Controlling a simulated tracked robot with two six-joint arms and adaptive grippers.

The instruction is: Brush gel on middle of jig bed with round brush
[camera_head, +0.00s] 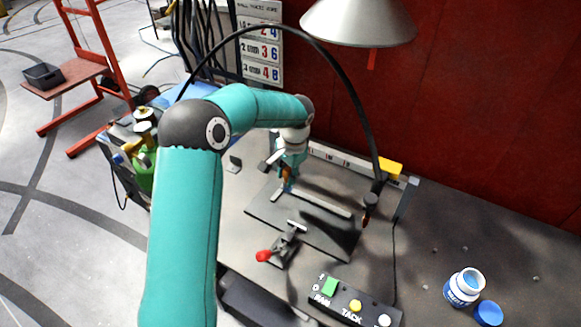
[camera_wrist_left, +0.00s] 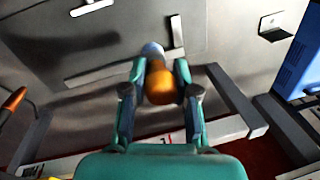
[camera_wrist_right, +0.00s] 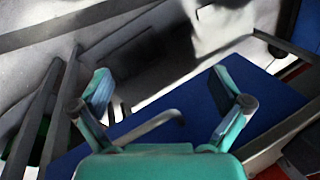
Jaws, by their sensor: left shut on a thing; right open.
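My left gripper (camera_head: 289,168) is shut on the round brush, with its orange handle (camera_wrist_left: 160,84) between the fingers. The brush's pale blue head (camera_wrist_left: 152,50) points at the grey jig bed (camera_head: 318,232). It is over the far left part of the bed, close to the end of a pale strip; I cannot tell whether it touches. The bed also fills much of the left wrist view (camera_wrist_left: 110,25). An open white and blue jar (camera_head: 462,290) with blue inside stands at the right. My right gripper (camera_wrist_right: 162,88) is open and empty, seen only in the right wrist view.
A red-knobbed clamp (camera_head: 268,255) stands at the bed's front edge. A black cable arches over to a torch (camera_head: 370,202) at the bed's right. A button box (camera_head: 352,306) is in front. A blue lid (camera_head: 488,313) lies beside the jar. A lamp (camera_head: 358,22) hangs above.

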